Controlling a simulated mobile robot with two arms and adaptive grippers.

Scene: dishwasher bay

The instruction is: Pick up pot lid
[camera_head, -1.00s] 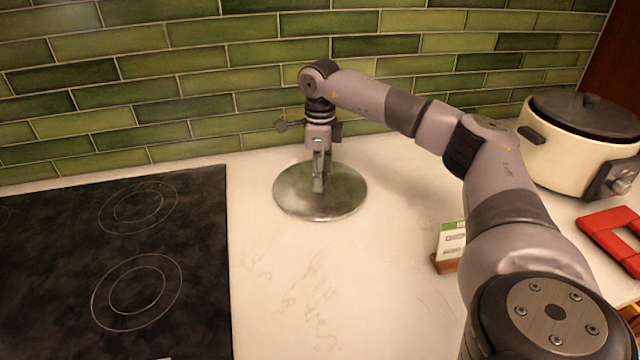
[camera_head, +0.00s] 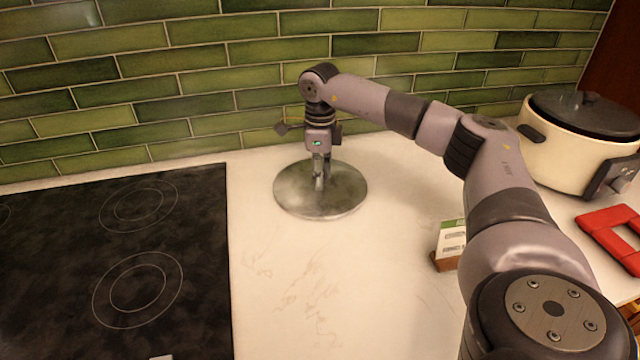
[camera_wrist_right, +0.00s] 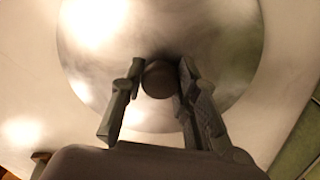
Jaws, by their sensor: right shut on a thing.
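The pot lid (camera_head: 300,193) is a round, shiny metal disc on the white counter, between the cooktop and the slow cooker. My right gripper (camera_head: 320,183) points down over the middle of the lid. In the right wrist view, the lid (camera_wrist_right: 215,40) fills most of the picture, and its dark round knob (camera_wrist_right: 158,79) sits between the two fingers of my right gripper (camera_wrist_right: 160,85). The right gripper is shut on the knob. The lid looks level and on the counter; I cannot tell any gap under it. My left gripper is not in view.
A black cooktop (camera_head: 60,270) lies at the left. A cream slow cooker (camera_head: 560,150) with a dark lid stands at the right, near a red square frame (camera_head: 590,222). A small card holder (camera_head: 447,262) stands near my right arm. A green tiled wall (camera_head: 230,60) closes the back.

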